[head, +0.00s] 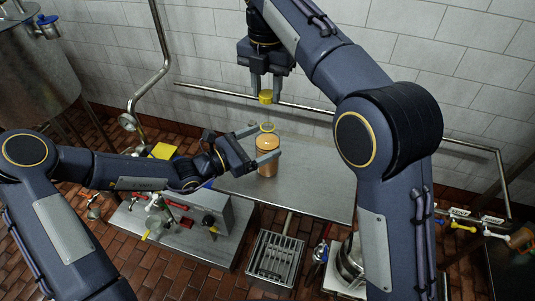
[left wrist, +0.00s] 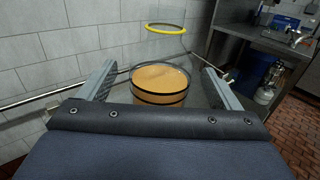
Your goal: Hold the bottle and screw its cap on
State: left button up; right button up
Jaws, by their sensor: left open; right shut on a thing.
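The bottle (head: 267,162) is an orange-brown cylinder standing upright on the steel table. In the left wrist view the bottle (left wrist: 160,84) shows dark bands and lies between the finger lines.
The steel table (head: 320,180) has free room right of the bottle. A pipe rail (head: 310,109) runs along the tiled wall behind. A lower bench with valves (head: 180,222) stands at left, a grate (head: 276,259) in front. A steel tank (head: 35,70) stands at far left.

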pick_arm(q)
jog(key=shift+x, duration=2)
jog(key=c, duration=1.4)
jog(key=shift+c, duration=0.4)
pick_arm(e)
send_over(267, 122)
jog(key=shift+f, duration=2.5)
